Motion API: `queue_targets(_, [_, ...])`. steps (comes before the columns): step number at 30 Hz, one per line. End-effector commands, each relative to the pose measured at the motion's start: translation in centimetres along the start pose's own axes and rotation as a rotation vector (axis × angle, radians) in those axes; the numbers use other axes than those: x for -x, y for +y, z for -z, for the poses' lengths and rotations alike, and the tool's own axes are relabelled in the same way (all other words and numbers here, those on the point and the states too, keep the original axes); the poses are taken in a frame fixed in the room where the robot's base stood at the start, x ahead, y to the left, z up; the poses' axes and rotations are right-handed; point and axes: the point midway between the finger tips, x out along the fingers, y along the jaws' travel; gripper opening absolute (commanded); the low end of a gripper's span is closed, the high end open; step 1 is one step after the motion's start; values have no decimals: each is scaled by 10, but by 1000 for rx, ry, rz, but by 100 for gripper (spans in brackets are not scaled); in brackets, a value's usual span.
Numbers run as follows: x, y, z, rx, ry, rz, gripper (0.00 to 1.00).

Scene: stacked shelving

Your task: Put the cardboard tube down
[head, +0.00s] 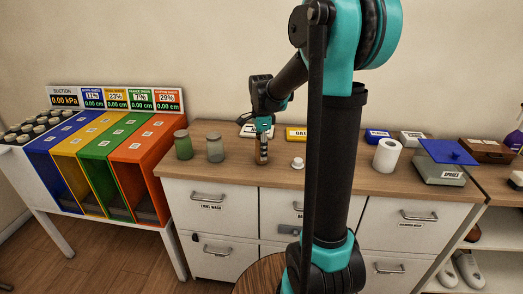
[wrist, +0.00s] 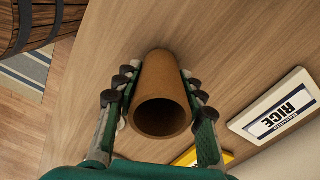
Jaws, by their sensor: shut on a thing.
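The cardboard tube (wrist: 161,84) is brown and hollow, and I look into its open near end in the wrist view. My gripper (wrist: 158,72) is shut on it, with a finger on each side. In the head view the tube (head: 263,156) hangs upright below my gripper (head: 263,140), over the wooden counter top (head: 340,181). Its lower end is close to the wood; I cannot tell whether it touches.
Two jars, green (head: 183,145) and grey-green (head: 215,148), stand left of the tube. A small white object (head: 297,163) is to its right. A white RICE box (wrist: 277,105) lies near it. A paper roll (head: 386,156) stands further right.

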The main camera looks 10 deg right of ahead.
Motion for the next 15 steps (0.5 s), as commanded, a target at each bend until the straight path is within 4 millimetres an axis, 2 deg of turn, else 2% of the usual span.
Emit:
queue_targets(7, [-2,0,0,0,0,0,13])
queue_targets(8, [-2,0,0,0,0,0,42])
queue_targets(12, [-2,0,0,0,0,0,59])
queue_targets(15, [-2,0,0,0,0,0,60])
